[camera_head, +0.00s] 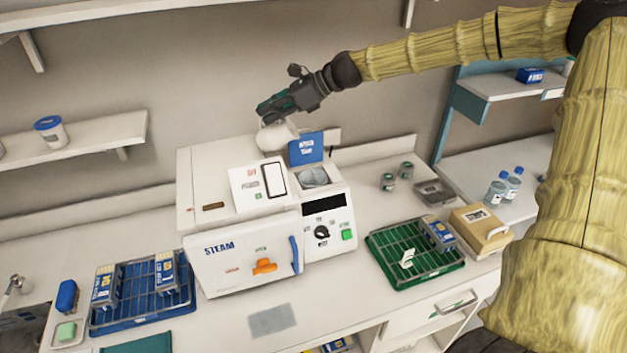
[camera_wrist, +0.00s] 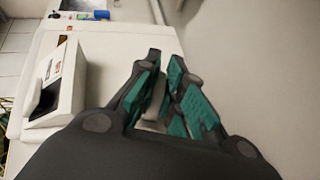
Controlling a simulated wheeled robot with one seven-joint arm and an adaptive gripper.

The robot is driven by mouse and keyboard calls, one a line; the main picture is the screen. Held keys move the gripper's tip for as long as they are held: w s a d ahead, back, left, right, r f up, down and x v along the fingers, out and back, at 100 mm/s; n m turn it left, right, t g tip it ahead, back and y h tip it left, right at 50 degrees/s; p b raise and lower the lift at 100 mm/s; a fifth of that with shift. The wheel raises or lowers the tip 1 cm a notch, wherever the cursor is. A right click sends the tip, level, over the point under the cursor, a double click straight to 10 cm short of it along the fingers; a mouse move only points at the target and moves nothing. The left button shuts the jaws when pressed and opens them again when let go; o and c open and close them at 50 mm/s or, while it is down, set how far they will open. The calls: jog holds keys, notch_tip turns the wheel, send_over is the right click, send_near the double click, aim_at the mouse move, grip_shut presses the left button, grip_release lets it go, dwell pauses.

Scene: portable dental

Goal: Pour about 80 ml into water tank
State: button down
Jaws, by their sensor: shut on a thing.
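A white steam sterilizer (camera_head: 235,262) stands on the counter. Its water tank opening (camera_head: 313,177) is at the top right, with the blue lid (camera_head: 306,148) raised behind it. My gripper (camera_head: 268,110) is above the back of the sterilizer, left of the tank opening. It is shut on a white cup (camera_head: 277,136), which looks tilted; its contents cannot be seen. In the wrist view, the teal finger pads (camera_wrist: 168,98) close on a pale part between them, and most of the cup is hidden.
A blue rack (camera_head: 140,318) with packs is at left, and a green rack (camera_head: 380,268) at right. Small jars (camera_head: 388,182), a metal box (camera_head: 434,193) and a tan box (camera_head: 480,236) stand on the right. A wall shelf (camera_head: 75,140) is at left. Air above the sterilizer's front is clear.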

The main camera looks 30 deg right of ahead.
jog(key=shift+f+b, duration=0.1)
jog(key=shift+b, duration=0.25)
jog(key=shift+d+b, duration=0.2)
jog(key=shift+b, duration=0.1)
jog(key=shift+y, duration=0.3)
jog(key=shift+f+b, duration=0.1)
jog(key=shift+b, duration=0.45)
jog(key=shift+s+d+f+t+y+b, duration=0.15)
jog(key=shift+s+d+t+y+b, duration=0.25)
jog(key=shift+b, duration=1.4)
